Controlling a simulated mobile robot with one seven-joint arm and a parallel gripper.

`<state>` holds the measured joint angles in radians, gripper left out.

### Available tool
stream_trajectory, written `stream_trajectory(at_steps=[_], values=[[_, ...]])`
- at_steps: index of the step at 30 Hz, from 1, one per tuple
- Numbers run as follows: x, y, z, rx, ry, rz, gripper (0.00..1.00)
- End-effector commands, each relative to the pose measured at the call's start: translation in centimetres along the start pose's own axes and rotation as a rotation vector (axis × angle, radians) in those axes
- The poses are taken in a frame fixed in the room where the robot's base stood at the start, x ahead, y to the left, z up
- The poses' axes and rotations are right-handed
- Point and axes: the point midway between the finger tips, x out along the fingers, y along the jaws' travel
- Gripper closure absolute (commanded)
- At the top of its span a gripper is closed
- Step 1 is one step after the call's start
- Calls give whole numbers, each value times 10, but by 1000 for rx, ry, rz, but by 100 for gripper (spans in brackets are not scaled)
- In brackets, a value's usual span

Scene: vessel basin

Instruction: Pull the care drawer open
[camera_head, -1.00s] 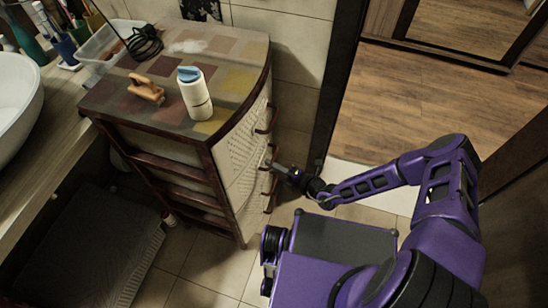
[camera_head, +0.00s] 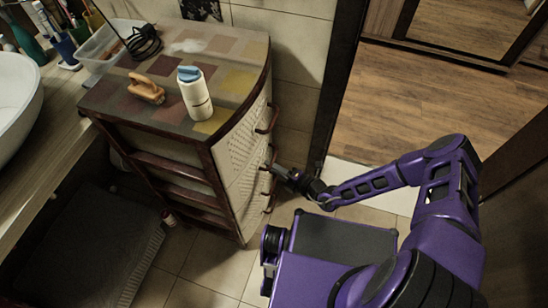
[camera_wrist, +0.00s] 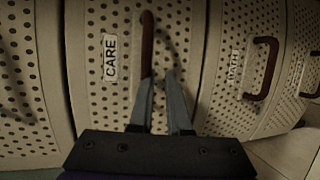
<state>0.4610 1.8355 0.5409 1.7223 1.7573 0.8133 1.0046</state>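The care drawer (camera_wrist: 95,90) has a perforated cream front and a white label reading CARE. It looks shut. Its dark red-brown bar handle (camera_wrist: 147,40) is just beyond my fingertips in the wrist view. My gripper (camera_wrist: 160,78) is open, with a gap between its two grey fingers. The left fingertip overlaps the near end of the handle; the right fingertip is to the right of it. I cannot tell whether either touches. In the head view, my gripper (camera_head: 276,169) is at the drawer fronts of the cabinet (camera_head: 225,180), among the handles.
The bath drawer (camera_wrist: 235,75), with its own handle (camera_wrist: 263,68), is right of the care drawer in the wrist view. A door frame (camera_head: 340,90) rises behind.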

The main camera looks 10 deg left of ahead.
Motion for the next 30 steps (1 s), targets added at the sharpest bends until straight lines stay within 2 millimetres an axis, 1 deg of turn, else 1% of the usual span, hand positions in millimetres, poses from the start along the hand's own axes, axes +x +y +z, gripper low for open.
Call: stream_trajectory(at_steps=[1, 6, 25, 30], values=[[0, 5, 10, 2, -21, 11, 55], [-8, 6, 10, 2, -22, 11, 55], [-51, 5, -6, 4, 2, 16, 55], [-63, 3, -9, 6, 5, 12, 58]])
